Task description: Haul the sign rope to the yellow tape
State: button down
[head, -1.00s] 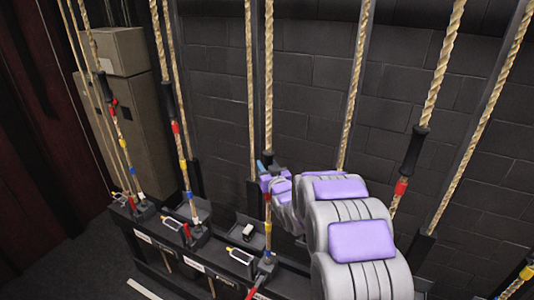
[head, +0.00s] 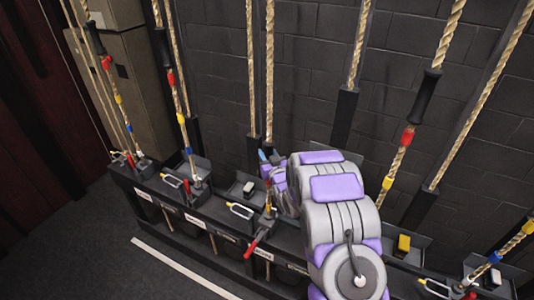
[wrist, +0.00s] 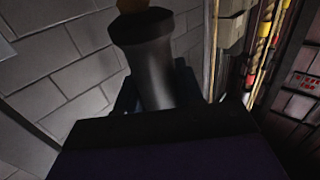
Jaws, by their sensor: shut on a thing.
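My gripper (head: 270,175) is beside the middle rope (head: 270,70), partly hidden by my grey and purple arm. The wrist view shows a black sleeve (wrist: 150,65) on the rope between my jaws, which are shut on it. Below the gripper, the rope runs a short way down to the rail, with small coloured marks too small to tell apart clearly. A lever with a red handle (head: 250,248) sticks out at its foot. I cannot read which rope is labelled as the sign rope.
Other ropes with black sleeves and red, yellow and blue tape stand at left (head: 172,80) and right (head: 407,137). A black rail (head: 190,218) with locks and white labels runs along the dark block wall. Tan boxes (head: 140,80) stand at the left. Floor is clear at lower left.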

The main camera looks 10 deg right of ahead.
jog(key=c, duration=0.8)
grip_release()
jog(key=s+d+p, duration=0.2)
jog(key=s+p, duration=0.8)
jog(key=s, duration=0.7)
jog(key=shift+d+p, duration=0.4)
